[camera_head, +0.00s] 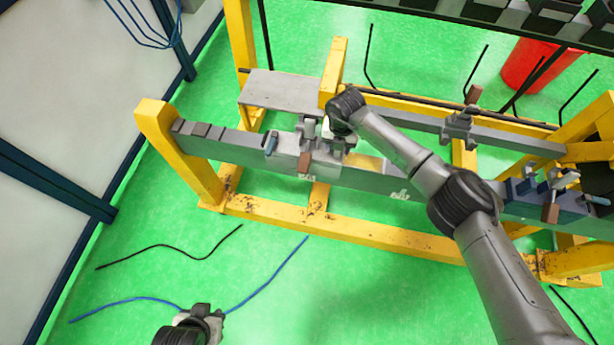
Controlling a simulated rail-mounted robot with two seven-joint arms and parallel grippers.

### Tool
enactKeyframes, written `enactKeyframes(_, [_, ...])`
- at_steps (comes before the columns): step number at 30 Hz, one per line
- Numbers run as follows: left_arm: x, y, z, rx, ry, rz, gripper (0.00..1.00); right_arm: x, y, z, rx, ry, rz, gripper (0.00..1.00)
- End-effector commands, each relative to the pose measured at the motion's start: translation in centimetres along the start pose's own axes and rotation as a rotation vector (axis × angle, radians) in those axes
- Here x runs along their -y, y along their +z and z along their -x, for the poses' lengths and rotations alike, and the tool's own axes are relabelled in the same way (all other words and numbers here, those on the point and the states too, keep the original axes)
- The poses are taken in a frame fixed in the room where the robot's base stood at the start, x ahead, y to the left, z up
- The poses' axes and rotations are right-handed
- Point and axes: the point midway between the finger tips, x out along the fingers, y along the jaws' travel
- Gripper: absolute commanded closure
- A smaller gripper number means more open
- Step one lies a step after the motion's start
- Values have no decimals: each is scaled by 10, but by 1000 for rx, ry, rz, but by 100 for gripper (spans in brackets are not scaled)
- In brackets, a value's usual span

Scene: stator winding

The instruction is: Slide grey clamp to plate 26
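A grey clamp (309,135) with a brown block sits on the front grey rail (235,145), left of the frame's middle. The wrist of my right arm is over it, and the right gripper (338,138) points down right beside the clamp. Its fingers are mostly hidden, so I cannot tell whether they touch or grip the clamp. My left gripper (207,318) is at the bottom edge, over the floor and away from the rail; its fingers are too unclear to judge. Small white markings (399,195) show on the rail, but no plate number is readable.
A yellow frame (300,219) carries the rails. Similar clamps stand on the back rail (460,122) and at the front rail's right (548,188). A grey plate (281,90) lies behind the clamp. A red bin (533,66) stands behind.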

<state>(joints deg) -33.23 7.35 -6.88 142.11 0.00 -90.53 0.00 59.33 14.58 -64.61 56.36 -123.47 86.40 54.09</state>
Motion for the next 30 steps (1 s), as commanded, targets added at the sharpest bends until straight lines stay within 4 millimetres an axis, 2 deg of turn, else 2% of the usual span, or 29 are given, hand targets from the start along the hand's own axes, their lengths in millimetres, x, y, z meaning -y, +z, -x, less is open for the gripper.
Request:
enactKeyframes(24, [0,-23,68,-1,9,11,74,0,1,91,2,0,0,55])
enactKeyframes(30, [2,-24,74,-1,4,5,74,0,0,99,1,0,-1,55])
